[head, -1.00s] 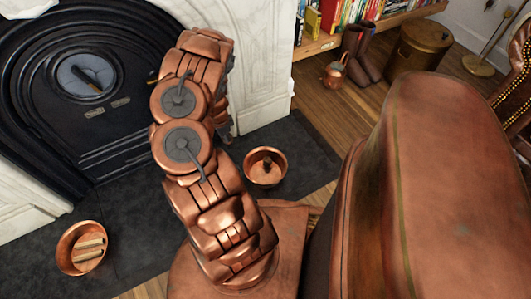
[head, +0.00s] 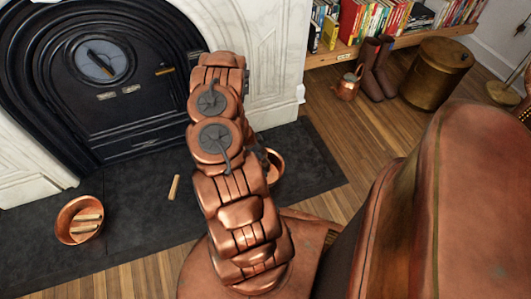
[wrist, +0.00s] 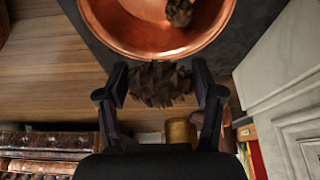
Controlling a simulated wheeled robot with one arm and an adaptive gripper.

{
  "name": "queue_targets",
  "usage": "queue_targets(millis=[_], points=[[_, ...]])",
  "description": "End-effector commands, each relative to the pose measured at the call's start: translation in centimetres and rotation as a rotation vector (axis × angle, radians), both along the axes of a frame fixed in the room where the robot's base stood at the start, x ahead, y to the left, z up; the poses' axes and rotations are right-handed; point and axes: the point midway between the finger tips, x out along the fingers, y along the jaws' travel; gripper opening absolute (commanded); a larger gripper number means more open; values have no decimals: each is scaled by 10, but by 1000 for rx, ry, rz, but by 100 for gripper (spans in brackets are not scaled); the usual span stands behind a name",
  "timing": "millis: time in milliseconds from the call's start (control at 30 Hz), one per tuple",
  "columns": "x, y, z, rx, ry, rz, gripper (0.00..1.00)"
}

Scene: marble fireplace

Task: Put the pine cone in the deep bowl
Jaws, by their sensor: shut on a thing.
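My gripper (wrist: 160,88) is shut on a brown pine cone (wrist: 153,84), which sits between the two fingertips in the wrist view. A round copper bowl (wrist: 112,32) fills the top of that view, just beyond the held cone. Another brown, cone-like piece (wrist: 180,12) lies inside it. In the head view my arm covers most of a copper bowl (head: 278,167) on the dark hearth, and the gripper and held cone are hidden. A second copper bowl (head: 62,222), holding light wood sticks (head: 87,222), stands on the hearth at the left.
A loose wood stick (head: 174,187) lies on the dark hearth slab (head: 135,200). The black fireplace front (head: 145,90) and white marble surround (head: 270,60) stand behind. A copper kettle (head: 347,88), brown boots (head: 380,70) and a brass bin (head: 435,75) stand at the upper right. Wood floor before them is clear.

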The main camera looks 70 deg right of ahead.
Motion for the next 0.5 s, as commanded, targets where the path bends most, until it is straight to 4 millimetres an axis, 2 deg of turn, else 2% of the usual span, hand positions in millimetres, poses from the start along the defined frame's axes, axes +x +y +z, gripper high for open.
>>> queue_targets(millis=[500], points=[[-6,-1,-47,2,1,-11,48]])
